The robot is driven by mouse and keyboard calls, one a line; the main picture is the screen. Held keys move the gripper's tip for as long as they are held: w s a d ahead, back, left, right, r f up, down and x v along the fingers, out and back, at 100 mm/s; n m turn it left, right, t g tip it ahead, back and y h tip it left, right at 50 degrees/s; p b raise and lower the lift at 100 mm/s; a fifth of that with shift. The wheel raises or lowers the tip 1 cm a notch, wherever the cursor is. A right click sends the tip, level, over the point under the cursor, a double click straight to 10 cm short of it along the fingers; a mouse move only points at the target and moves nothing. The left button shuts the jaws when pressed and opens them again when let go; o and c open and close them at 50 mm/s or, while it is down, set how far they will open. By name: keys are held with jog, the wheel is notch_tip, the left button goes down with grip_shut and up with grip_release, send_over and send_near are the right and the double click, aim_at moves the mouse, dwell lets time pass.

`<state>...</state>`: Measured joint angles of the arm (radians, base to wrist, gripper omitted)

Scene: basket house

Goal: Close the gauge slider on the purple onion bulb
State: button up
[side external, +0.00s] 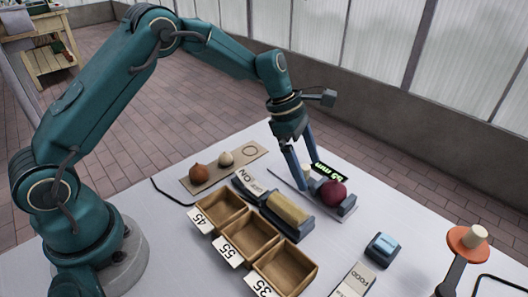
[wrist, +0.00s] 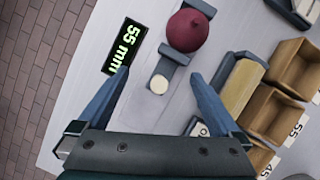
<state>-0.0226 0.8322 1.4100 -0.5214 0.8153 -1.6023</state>
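The purple onion bulb (side external: 333,193) sits on the gauge between its end block (side external: 348,205) and its slider. In the wrist view the bulb (wrist: 188,31) is at top centre, with the slider's grey jaw (wrist: 175,54) just below it. I cannot tell whether jaw and bulb touch. The slider's round cream knob (wrist: 159,84) lies between my gripper's fingers. The gauge display (wrist: 125,46) reads 55 mm. My gripper (wrist: 160,74) is open, its blue fingers apart on either side of the knob. In the side view my gripper (side external: 307,177) points down over the slider end.
Three wooden bins (side external: 248,238), labelled 45, 55 and 35, stand in front. A yellow roller unit (side external: 289,210) lies between bins and gauge. A board (side external: 212,178) holds a brown and a pale bulb. A blue block (side external: 382,248) and an orange-topped stand (side external: 466,240) are at right.

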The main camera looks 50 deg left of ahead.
dwell(0.3)
jog(key=shift+r, duration=3.5)
jog(key=s+a+r+m+t+y, duration=0.1)
jog(key=s+a+r+m+t, duration=0.15)
jog(key=s+r+m, duration=0.65)
jog(key=s+a+f+m+y, duration=0.1)
jog(key=s+a+m, duration=0.1)
jog(key=s+m, duration=0.4)
jog(key=s+a+f+m+t+y, duration=0.1)
jog(key=s+a+f+m+y, duration=0.1)
jog(key=s+m, duration=0.5)
jog(key=shift+s+m, duration=0.3)
jog(key=shift+s, duration=0.55)
